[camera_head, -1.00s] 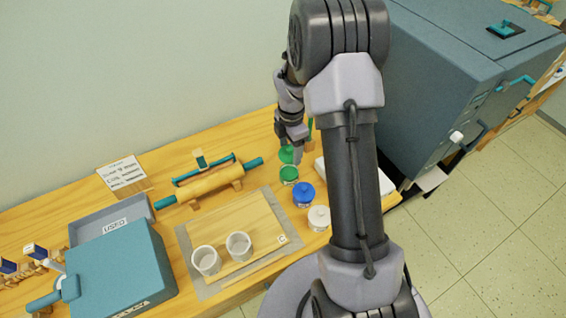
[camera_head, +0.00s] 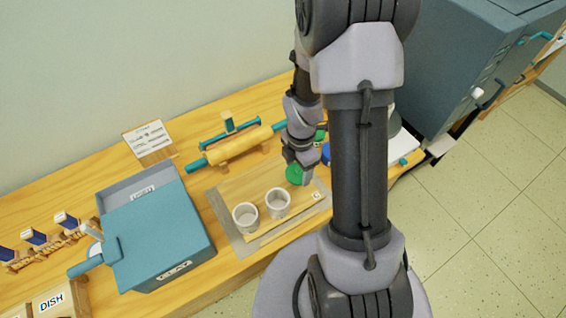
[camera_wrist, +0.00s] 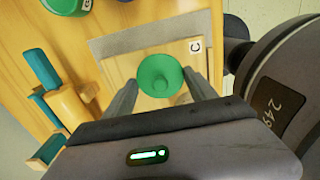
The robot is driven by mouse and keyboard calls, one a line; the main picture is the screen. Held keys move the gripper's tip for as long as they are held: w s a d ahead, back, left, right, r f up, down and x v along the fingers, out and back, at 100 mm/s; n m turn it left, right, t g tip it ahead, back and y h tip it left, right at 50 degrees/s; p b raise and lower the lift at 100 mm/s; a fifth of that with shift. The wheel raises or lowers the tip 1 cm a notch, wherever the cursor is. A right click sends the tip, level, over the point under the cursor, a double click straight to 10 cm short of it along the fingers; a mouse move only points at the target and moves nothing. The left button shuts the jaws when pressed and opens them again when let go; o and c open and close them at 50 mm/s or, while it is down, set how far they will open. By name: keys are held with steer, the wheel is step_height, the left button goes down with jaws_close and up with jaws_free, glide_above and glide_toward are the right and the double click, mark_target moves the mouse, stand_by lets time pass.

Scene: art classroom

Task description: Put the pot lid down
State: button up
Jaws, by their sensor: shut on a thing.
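The green pot lid (camera_head: 294,174) is round with a small knob in its middle. It also shows in the wrist view (camera_wrist: 160,72), between my two fingers. My gripper (camera_wrist: 161,85) is shut on it and holds it over the right part of the wooden board (camera_wrist: 120,68). I cannot tell how high it is above the board. A green pot (camera_wrist: 66,4), partly cut off, shows at the top left of the wrist view. In the head view my arm hides most of this pot (camera_head: 320,135).
Two white cups (camera_head: 245,216) stand on the board's front part, left of the lid. A rolling pin (camera_head: 232,146) lies behind the board. A blue pot (camera_head: 326,153) is partly hidden by my arm. A teal clay box (camera_head: 158,240) stands at the left.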

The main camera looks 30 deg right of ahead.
glide_above(285, 166)
steer(key=shift+f+b, duration=0.35)
steer(key=shift+b, duration=0.1)
step_height(285, 166, down, 3)
steer(key=shift+f+b, duration=0.2)
steer(key=shift+b, duration=0.6)
steer(key=shift+f, duration=0.2)
steer(key=o, duration=1.3)
steer(key=shift+r, duration=0.1)
